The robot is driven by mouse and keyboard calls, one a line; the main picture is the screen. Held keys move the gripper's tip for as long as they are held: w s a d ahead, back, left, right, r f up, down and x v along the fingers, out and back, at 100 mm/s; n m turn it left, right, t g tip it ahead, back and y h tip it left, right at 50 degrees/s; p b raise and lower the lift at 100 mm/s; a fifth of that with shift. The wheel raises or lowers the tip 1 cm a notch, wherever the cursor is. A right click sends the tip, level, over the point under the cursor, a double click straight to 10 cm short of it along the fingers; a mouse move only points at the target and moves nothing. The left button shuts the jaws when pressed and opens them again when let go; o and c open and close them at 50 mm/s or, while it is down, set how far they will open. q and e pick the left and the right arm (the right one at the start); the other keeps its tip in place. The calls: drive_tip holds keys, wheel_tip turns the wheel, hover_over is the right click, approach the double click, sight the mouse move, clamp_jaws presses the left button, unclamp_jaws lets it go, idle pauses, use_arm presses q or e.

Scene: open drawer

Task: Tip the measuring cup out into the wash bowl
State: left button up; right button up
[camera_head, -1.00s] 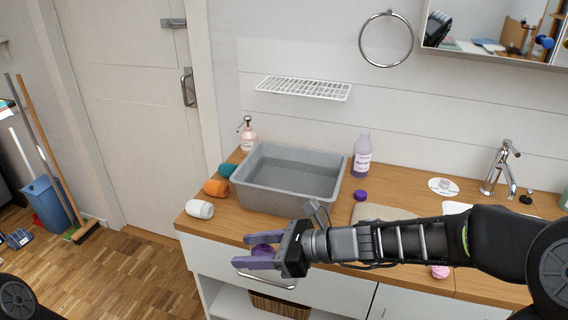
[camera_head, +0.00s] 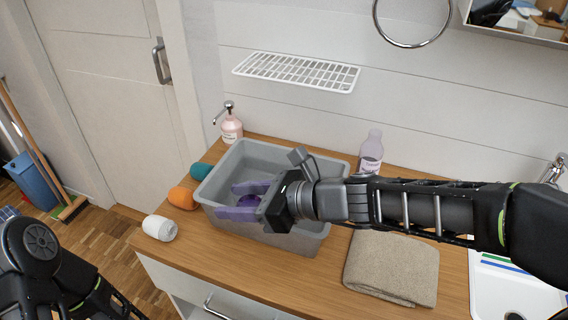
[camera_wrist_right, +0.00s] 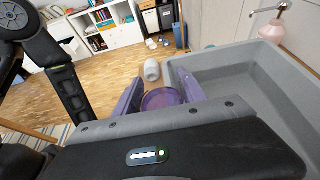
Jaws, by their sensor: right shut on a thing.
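The wash bowl (camera_head: 300,236) is a grey rectangular tub on the wooden counter; in the right wrist view its wall (camera_wrist_right: 212,66) lies to the right of the fingers. My right gripper (camera_head: 243,201) is over the bowl's front part, as the head view shows it, and partly covers the bowl. It is shut on the purple measuring cup (camera_wrist_right: 162,98), seen between the two purple fingers in the right wrist view. In the head view the cup is mostly hidden by the fingers. I cannot tell what the cup contains. My left gripper is out of view.
Rolled cloths in teal (camera_head: 201,171), orange (camera_head: 182,198) and white (camera_head: 160,228) lie left of the bowl. A pink soap bottle (camera_head: 231,128) and a lilac bottle (camera_head: 370,152) stand behind it. A folded beige towel (camera_head: 393,267) lies at right. A wire shelf (camera_head: 297,71) hangs above.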

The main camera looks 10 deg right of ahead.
sight(248, 190)
idle(0.3)
drive_tip(key=shift+w+d+r+m+p, duration=0.25)
drive_tip(key=shift+w+r+m+p, duration=0.15)
drive_tip(key=shift+p, duration=0.75)
drive_tip(key=shift+w+d+f+m+g+y+p, duration=0.15)
drive_tip(key=shift+w+d+m+g+y+p, duration=0.3)
drive_tip(key=shift+p, duration=0.65)
drive_tip(key=w+f+m+p, duration=0.1)
drive_tip(key=w+d+f+m+g+y+p, duration=0.1)
drive_tip(key=shift+d+m, duration=0.1)
drive_tip(key=shift+m, duration=0.25)
drive_tip(key=shift+w+d+f+m+g+y+p, duration=0.2)
drive_tip(key=shift+w+f+m+g+y+p, duration=0.1)
drive_tip(key=shift+w+f+m+g+y, duration=0.15)
drive_tip(key=shift+d+f+m, duration=0.1)
drive_tip(key=shift+f+m, duration=0.15)
drive_tip(key=shift+m, duration=0.3)
drive_tip(key=shift+r, duration=0.15)
